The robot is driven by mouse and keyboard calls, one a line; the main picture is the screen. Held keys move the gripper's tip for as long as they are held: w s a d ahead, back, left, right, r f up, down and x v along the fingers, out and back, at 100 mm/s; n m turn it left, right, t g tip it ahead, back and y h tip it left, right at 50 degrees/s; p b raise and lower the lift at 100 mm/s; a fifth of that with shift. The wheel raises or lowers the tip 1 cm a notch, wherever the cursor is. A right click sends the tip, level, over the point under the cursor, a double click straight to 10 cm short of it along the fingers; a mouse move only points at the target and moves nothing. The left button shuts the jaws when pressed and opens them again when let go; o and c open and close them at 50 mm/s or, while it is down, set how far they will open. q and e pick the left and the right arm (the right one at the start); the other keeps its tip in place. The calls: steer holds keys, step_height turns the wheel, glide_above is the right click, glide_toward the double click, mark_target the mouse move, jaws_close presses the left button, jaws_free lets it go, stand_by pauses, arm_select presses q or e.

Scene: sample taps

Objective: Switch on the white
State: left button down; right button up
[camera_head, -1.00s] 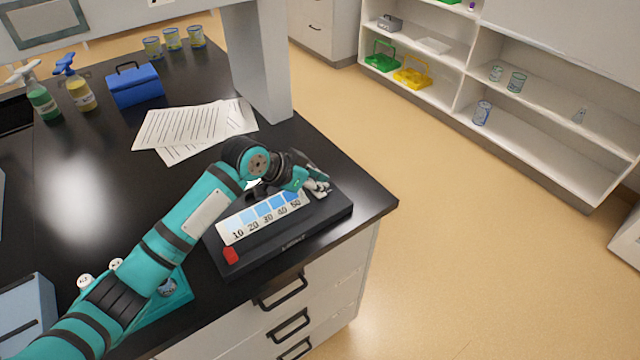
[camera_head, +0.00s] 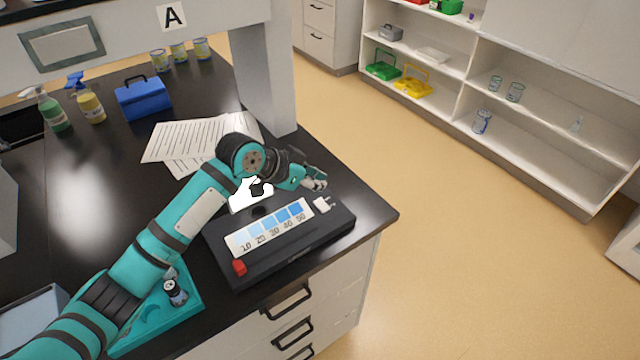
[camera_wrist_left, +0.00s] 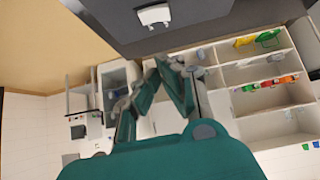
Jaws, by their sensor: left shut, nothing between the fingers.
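A black device (camera_head: 290,255) lies near the front right corner of the dark bench, with a strip of blue shades marked 10 to 50. A white switch (camera_head: 324,204) sits at its right end and a red one (camera_head: 239,268) at its left end. My right gripper is not in view.
A teal tray (camera_head: 190,305) with small bottles lies under my left arm. Papers (camera_head: 185,140), a blue box (camera_head: 143,97) and spray bottles (camera_head: 90,105) are farther back. A grey post (camera_head: 262,85) rises behind my gripper. An irregular white shape (camera_head: 245,197) shows behind the device.

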arm_select(q)
steer(key=s+b+v, duration=0.1)
steer(key=v, duration=0.6)
stand_by(0.4)
